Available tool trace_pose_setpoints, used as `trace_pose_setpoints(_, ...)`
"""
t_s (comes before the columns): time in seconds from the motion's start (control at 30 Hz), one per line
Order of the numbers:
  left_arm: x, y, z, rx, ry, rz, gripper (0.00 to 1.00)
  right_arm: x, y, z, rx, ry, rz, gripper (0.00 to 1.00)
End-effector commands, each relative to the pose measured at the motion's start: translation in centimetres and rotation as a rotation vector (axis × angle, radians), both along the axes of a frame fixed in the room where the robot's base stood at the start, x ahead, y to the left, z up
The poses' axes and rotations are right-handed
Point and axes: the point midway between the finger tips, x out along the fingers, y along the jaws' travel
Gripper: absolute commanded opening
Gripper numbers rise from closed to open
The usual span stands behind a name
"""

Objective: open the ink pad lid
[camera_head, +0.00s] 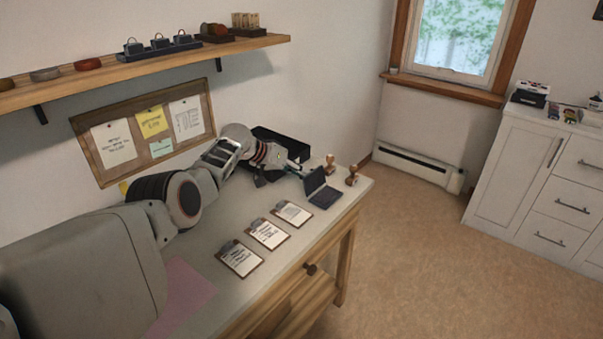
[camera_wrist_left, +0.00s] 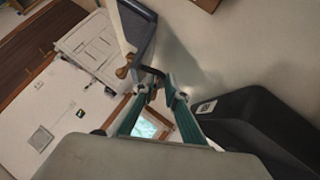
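The ink pad (camera_head: 325,197) is a dark blue box near the far right end of the desk. Its lid (camera_head: 315,181) stands raised, tilted up from the base. My left gripper (camera_head: 299,172) is just left of the lid, behind it. In the left wrist view the two teal-padded fingers (camera_wrist_left: 158,88) are apart, with a gap between the tips. Dark blue ink pad parts (camera_wrist_left: 138,35) show beyond the fingertips. Whether a finger touches the lid I cannot tell. My right gripper is in neither view.
Two wooden-handled stamps (camera_head: 352,176) stand behind and right of the ink pad. A black tray (camera_head: 283,143) lies by the wall beside my left gripper. Three clipboards (camera_head: 267,233) lie along the front of the desk (camera_head: 210,245).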

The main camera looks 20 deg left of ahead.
Motion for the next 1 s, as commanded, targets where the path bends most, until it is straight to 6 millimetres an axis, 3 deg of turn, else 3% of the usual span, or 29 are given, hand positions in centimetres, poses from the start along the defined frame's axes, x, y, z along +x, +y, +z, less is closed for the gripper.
trace_pose_setpoints(0.57, -0.2, 0.6, 0.7, -0.004, -0.004, 0.002, 0.13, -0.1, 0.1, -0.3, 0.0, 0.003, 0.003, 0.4)
trace_pose_setpoints(1.0, -2.5, 2.9, 3.2, -0.001, -0.005, 0.002, 0.13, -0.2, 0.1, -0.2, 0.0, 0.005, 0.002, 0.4)
